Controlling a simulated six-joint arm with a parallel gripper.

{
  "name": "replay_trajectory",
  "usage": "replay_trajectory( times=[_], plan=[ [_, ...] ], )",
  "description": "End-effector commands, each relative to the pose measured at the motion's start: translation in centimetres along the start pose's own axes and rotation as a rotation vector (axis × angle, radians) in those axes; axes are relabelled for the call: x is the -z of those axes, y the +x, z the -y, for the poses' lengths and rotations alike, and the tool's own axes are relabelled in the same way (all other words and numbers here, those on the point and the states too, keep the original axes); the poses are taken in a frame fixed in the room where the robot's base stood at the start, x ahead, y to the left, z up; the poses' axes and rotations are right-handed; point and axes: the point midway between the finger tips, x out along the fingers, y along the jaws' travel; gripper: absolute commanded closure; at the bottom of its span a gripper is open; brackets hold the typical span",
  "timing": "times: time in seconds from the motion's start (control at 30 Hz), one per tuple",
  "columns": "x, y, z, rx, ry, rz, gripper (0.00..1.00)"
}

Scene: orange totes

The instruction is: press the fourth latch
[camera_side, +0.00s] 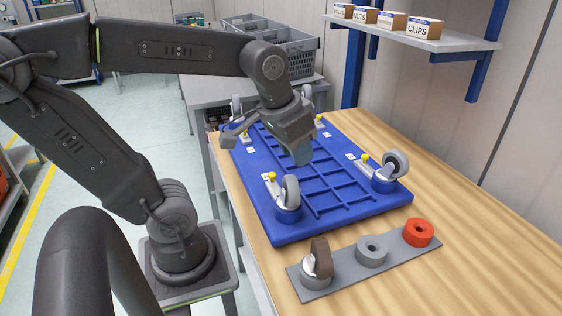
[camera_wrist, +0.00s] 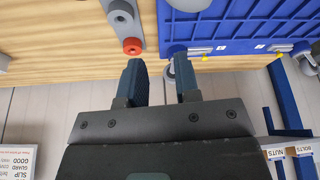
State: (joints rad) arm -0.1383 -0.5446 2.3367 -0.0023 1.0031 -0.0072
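A blue dolly (camera_side: 335,207) lies wheels-up on the wooden bench, with a caster near each corner. Yellow-tipped latches stand beside the casters: near left (camera_side: 272,176), near right (camera_side: 365,158), far left (camera_side: 246,134) and far right (camera_side: 318,117). I cannot tell which counts as the fourth. My gripper (camera_side: 301,157) is over the dolly's middle in the side view, apart from the latches. In the wrist view my gripper (camera_wrist: 159,70) shows two blue fingers apart with nothing between them. The dolly's edge (camera_wrist: 166,30) and some yellow tips (camera_wrist: 205,58) show beyond them.
A grey strip (camera_side: 345,277) in front of the dolly holds a brown-wheeled caster (camera_side: 320,262), a grey ring (camera_side: 372,250) and a red ring (camera_side: 418,232). Grey crates (camera_side: 290,50) stand behind. A shelf (camera_side: 425,40) with small boxes hangs at the back right. The bench's right side is clear.

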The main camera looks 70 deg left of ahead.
Motion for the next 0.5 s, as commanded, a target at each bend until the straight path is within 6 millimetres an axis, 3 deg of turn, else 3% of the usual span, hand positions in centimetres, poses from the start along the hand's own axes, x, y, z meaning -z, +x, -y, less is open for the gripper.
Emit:
replay_trajectory(
  times=[0.1,0.3,0.5],
  plan=[
    [2.9,0.8,2.6,0.029,-0.103,0.104,0.82],
    [6.6,2.7,7.8,0.055,-0.265,0.266,1.00],
    [8.9,5.4,14.0,0.056,-0.432,0.422,1.00]
  ],
)
